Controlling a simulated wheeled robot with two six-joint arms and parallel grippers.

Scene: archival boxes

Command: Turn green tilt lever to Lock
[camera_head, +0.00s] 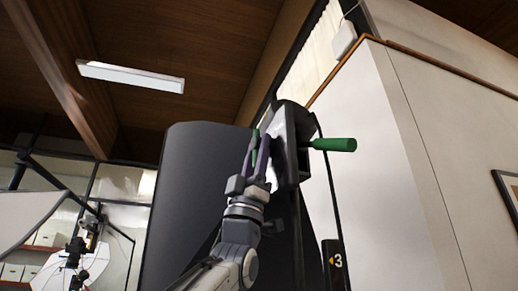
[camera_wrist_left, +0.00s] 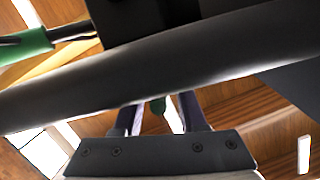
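A green handle (camera_head: 333,144) sticks out to the right from a dark bracket (camera_head: 291,150) at the top of a dark panel. A second green piece (camera_head: 255,152) shows between the purple fingers of my left gripper (camera_head: 256,150). Which green part is the tilt lever I cannot tell. In the left wrist view, a small green end (camera_wrist_left: 158,107) lies between the two fingers, with gaps beside it, so the left gripper (camera_wrist_left: 160,112) looks open around it. A green handle (camera_wrist_left: 25,43) also shows at the upper left there. No Lock mark is readable. My right gripper is out of view.
The large dark panel (camera_head: 190,200) stands behind my left arm. A dark bar (camera_wrist_left: 120,85) crosses close in front of the left wrist camera. A post marked 3 (camera_head: 334,264) stands at lower right, before a white wall (camera_head: 425,150).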

